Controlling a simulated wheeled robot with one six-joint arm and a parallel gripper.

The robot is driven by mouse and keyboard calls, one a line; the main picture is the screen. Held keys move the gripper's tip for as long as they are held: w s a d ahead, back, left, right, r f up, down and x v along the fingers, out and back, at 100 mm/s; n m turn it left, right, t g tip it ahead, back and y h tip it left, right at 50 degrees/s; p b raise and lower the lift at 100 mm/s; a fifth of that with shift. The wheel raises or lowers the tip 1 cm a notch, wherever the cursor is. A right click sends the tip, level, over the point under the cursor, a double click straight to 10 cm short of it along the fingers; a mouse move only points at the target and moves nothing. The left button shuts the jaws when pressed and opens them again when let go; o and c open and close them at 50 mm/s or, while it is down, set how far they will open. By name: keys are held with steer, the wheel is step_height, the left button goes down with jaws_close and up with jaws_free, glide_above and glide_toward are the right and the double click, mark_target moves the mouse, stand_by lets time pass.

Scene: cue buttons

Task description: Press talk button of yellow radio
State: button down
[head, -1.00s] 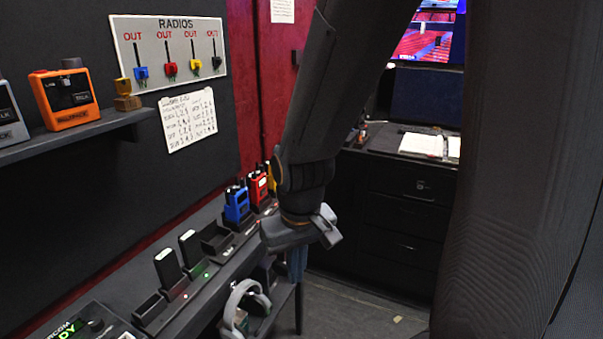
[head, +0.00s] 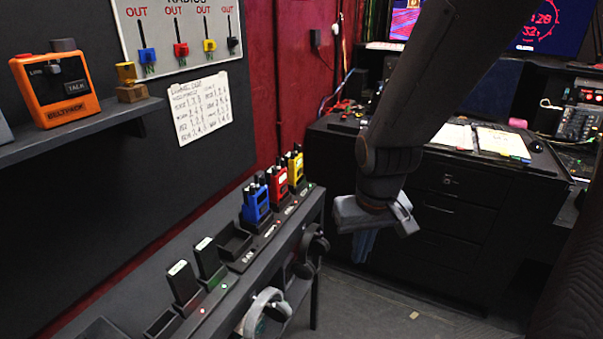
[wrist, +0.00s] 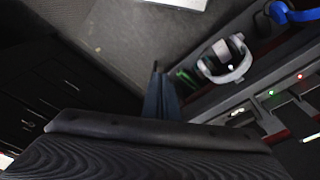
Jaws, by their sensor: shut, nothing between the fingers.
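The yellow radio (head: 295,168) stands upright in the charging rack on the narrow shelf, just behind the red radio (head: 277,184) and the blue radio (head: 256,202). Its talk button is too small to make out. My gripper (head: 362,246) hangs pointing down to the right of the shelf, over the floor, apart from the radios. Its fingers are together with nothing between them. In the wrist view the fingers (wrist: 160,95) point over the floor, and the yellow radio does not show there.
Headsets (head: 266,312) hang along the shelf's front edge. Two black batteries (head: 183,283) stand in chargers nearer me. A desk with drawers (head: 440,205) stands behind my gripper, with papers on top. The floor between is clear.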

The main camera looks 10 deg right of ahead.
mark_target(300, 172)
steer(key=w+d+f+n+t+y+b, duration=0.1)
steer(key=w+n+t, duration=0.3)
steer(key=w, duration=0.6)
steer(key=w+d+f+n+t+y+b, duration=0.1)
steer(key=w+d+n+t+b, duration=0.1)
steer(key=w+t, duration=0.5)
steer(key=w+d+f+n+t+y+b, duration=0.1)
steer(key=w+n+t+b, duration=0.2)
steer(key=w, duration=1)
steer(key=n+t, duration=0.2)
steer(key=shift+d+f+n+t+y, duration=0.15)
steer(key=shift+f+n+t+y, duration=0.15)
steer(key=shift+f+n, duration=0.1)
steer(key=shift+w, duration=0.1)
steer(key=shift+w+a+b, duration=0.15)
steer(key=shift+w+a, duration=0.65)
steer(key=shift+a, duration=0.45)
steer(key=shift+w+a+b, duration=0.2)
steer(key=shift+w+a, duration=0.65)
steer(key=shift+a, duration=0.35)
steer(key=shift+w+a+b, duration=0.15)
steer(key=shift+w+a, duration=0.65)
steer(key=shift+a, duration=0.45)
steer(key=shift+w+a, duration=0.1)
steer(key=shift+w+a, duration=0.15)
steer(key=shift+a, duration=0.1)
